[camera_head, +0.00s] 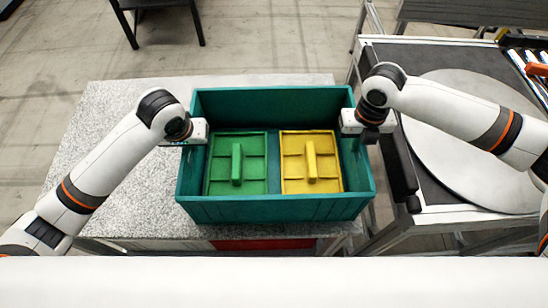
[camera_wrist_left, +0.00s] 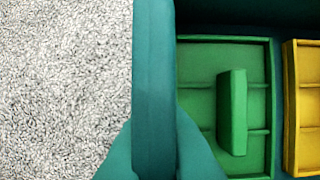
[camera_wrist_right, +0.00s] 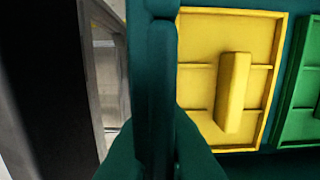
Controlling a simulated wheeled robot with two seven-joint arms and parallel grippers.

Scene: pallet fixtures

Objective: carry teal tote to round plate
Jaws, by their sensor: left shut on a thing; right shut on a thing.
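The teal tote (camera_head: 280,208) is in the middle of the head view, at the right part of a speckled grey counter, its right side at the counter's edge. It holds a green tray (camera_head: 222,178) on the left and a yellow tray (camera_head: 298,178) on the right, each with a raised handle. My left gripper (camera_head: 197,133) is shut on the tote's left wall, also seen in the left wrist view (camera_wrist_left: 153,110). My right gripper (camera_head: 355,124) is shut on its right wall, also seen in the right wrist view (camera_wrist_right: 155,110). The round plate (camera_head: 455,165) lies to the right, partly hidden by my right arm.
The speckled counter (camera_head: 130,200) has free room left of the tote. The round plate lies on a dark-topped cart (camera_head: 425,55) with a metal frame, close to the tote's right side. A dark table (camera_head: 158,5) stands at the back on the floor.

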